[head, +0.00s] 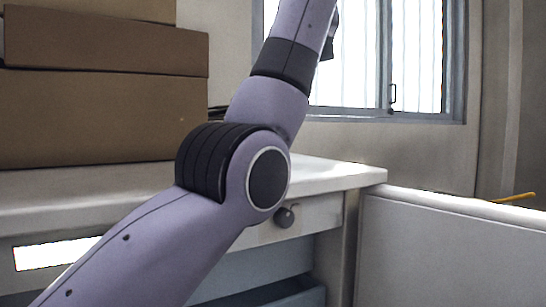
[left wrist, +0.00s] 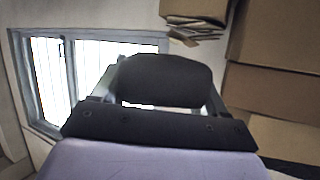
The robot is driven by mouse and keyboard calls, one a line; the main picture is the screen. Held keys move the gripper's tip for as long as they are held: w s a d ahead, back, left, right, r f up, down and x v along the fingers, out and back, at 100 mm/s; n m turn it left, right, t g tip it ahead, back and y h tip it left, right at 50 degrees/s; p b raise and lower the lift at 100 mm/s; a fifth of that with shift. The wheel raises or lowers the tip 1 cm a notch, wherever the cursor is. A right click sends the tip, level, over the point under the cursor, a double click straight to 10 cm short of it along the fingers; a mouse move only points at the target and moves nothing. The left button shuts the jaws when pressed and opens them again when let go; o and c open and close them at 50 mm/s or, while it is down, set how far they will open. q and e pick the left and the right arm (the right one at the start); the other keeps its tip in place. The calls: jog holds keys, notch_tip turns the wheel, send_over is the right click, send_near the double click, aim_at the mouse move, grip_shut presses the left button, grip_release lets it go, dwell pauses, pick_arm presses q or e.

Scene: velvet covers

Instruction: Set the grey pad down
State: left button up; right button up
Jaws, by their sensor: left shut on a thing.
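The grey pad (left wrist: 168,78) is a dark, rounded slab in the left wrist view. My left gripper (left wrist: 160,98) is shut on it, with a finger at each side, and most of the pad shows above the dark gripper base. The pad is held up, with the window and wall behind it and no surface seen touching it. In the head view my left arm rises from the lower left to the top edge, and neither its gripper nor the pad can be made out there. My right gripper is in neither view.
Brown boxes (head: 95,115) are stacked on a white counter (head: 325,174) at the left. A drawer with a round dark knob (head: 284,217) is below its top. A bright window (head: 415,55) is behind. A low white panel (head: 455,245) stands at the right. The counter's right end looks clear.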

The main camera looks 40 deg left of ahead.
pick_arm(q)
notch_tip(320, 180, down, 16)
jog(key=shift+f, duration=0.1)
jog(key=shift+a+f, duration=0.1)
jog(key=shift+f, duration=1.5)
jog(key=shift+f, duration=0.15)
jog(key=o, duration=1.4)
